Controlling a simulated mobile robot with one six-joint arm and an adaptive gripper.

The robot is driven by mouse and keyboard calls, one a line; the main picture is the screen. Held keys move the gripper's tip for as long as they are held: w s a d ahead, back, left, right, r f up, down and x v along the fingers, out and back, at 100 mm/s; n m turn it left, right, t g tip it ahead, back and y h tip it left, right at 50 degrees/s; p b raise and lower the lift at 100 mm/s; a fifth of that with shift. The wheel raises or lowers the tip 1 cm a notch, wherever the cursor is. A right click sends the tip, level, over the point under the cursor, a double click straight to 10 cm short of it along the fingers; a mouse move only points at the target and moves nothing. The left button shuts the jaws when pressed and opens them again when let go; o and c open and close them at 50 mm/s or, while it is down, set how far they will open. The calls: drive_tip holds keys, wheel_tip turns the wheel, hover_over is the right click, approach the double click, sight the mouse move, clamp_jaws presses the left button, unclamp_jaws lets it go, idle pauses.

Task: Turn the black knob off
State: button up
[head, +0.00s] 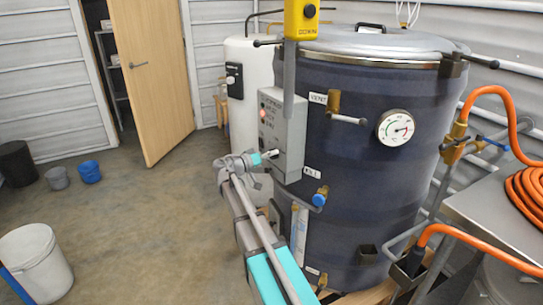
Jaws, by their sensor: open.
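A grey control box (291,135) is fixed to the front of the large dark blue vessel (350,160). Its left-facing panel has small lettering and a lit red lamp (263,114). My gripper (271,155) is at the lower part of that panel, its fingers pointing right toward it. It is open. I cannot make out the black knob; the gripper covers the low part of the panel where it may be. Whether the fingers touch or surround anything there cannot be told.
A yellow hoist pendant (301,19) hangs in front of the vessel, just above the box. A brass valve (333,102), a dial gauge (396,127) and a blue-handled valve (320,196) are on the vessel. Orange hose (508,110) runs at right. The floor at left is mostly clear around a white bucket (36,262).

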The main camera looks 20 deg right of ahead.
drive_tip(key=c, duration=1.1)
drive_tip(key=shift+c, duration=0.2)
drive_tip(key=shift+n, duration=0.5)
drive_tip(key=n, duration=0.4)
drive_tip(key=shift+n, duration=0.3)
drive_tip(key=n, duration=1.8)
drive_tip(key=shift+n, duration=0.3)
